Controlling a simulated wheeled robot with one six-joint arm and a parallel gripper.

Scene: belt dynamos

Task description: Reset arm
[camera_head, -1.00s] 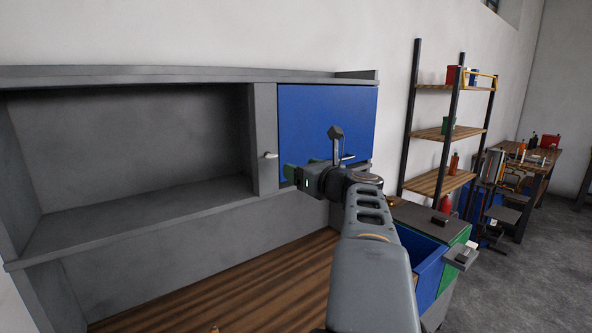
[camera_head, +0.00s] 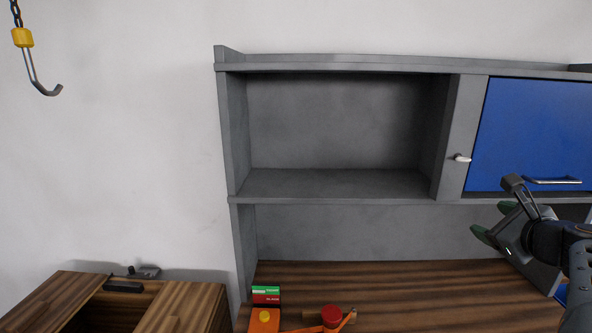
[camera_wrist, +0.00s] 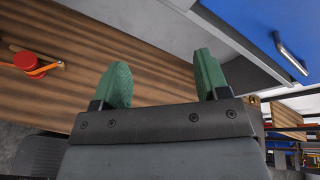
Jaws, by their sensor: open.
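My gripper (camera_head: 497,224) is at the right of the head view, in front of the grey shelf unit and below its blue cabinet door (camera_head: 533,135). Its two green fingers are apart, and they also show in the wrist view (camera_wrist: 162,82) with nothing between them. My arm comes in from the right edge.
The wooden worktop (camera_head: 420,290) carries a red round object with an orange part (camera_head: 332,315) and an orange box (camera_head: 264,319). An open wooden box (camera_head: 190,300) stands at lower left. The grey shelf (camera_head: 340,182) is empty.

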